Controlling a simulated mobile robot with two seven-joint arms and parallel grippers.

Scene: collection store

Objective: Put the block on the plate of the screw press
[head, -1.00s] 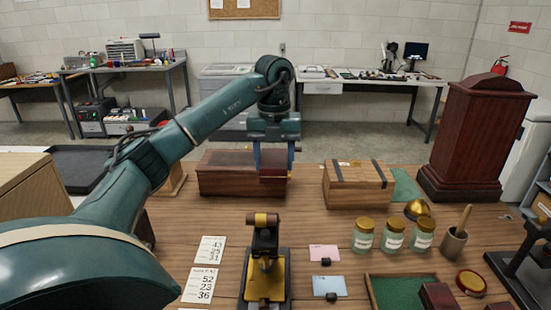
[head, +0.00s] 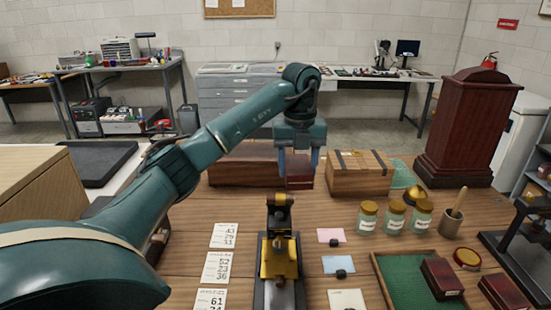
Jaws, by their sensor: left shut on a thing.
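My left gripper (head: 299,163) is shut on a dark red block (head: 299,178). It holds the block at the middle of the view, in front of the gap between a dark wooden chest and a lighter wooden box. Its height above the table is hard to judge. A black device with brass-yellow parts and a short roller-like top (head: 279,252) stands nearer, below the gripper in the picture; it looks like the screw press. The block is apart from it. Its plate is partly hidden by its own upper parts. My right gripper is not in view.
The dark chest (head: 235,168) and wooden box (head: 360,176) stand behind. Jars (head: 395,217), a mortar (head: 451,224) and a green-lined tray (head: 406,283) with a dark red block are right. A black-framed apparatus (head: 520,262) is far right. Number cards (head: 217,267) lie left.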

